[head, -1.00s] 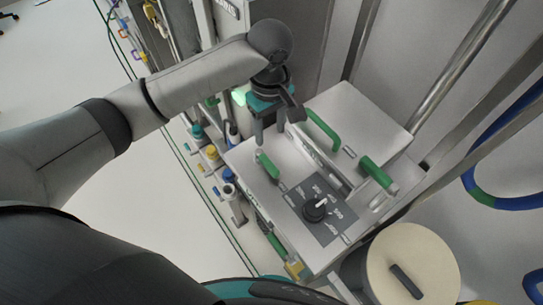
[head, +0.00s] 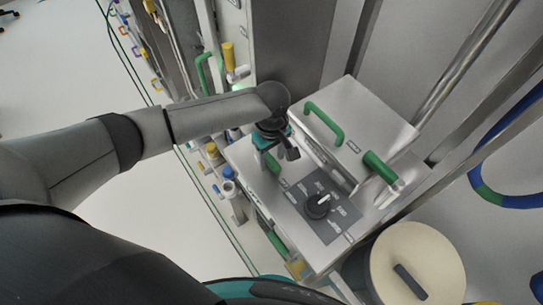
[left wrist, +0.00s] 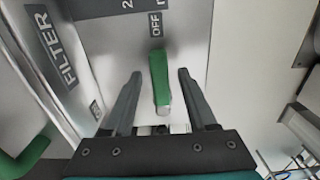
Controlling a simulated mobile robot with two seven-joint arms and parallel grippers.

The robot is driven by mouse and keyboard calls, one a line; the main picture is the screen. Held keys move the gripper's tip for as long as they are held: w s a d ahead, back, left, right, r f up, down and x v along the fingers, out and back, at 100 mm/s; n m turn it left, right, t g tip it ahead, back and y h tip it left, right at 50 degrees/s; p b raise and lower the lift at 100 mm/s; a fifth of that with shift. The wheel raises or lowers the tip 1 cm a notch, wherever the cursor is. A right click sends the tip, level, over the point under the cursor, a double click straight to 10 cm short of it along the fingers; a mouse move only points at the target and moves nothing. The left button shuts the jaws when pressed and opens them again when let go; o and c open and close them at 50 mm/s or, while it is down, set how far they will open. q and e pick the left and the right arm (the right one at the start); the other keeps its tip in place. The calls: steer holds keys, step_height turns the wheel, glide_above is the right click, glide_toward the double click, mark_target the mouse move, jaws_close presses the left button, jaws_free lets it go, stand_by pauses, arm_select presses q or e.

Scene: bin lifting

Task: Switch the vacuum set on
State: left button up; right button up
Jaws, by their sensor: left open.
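The vacuum set (head: 300,195) is a light grey metal box with a dark panel, a round black knob (head: 317,206) and green handles. A green lever (head: 271,163) stands near its left end, partly covered by my left gripper (head: 270,152). In the left wrist view the green lever (left wrist: 160,80) lies between the two fingers of the open left gripper (left wrist: 159,75), with a gap on each side. An OFF label (left wrist: 156,24) sits beyond the lever's far end. My right gripper is not in view.
A green bow handle (head: 324,122) and a green grip (head: 379,167) are on the raised box to the right. A round beige lid (head: 415,262) stands at the lower right. Bottles and coloured fittings line the left side. Metal posts rise behind.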

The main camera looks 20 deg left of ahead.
arm_select(q)
steer(key=shift+c, duration=0.3)
jaws_close()
stand_by(1.1)
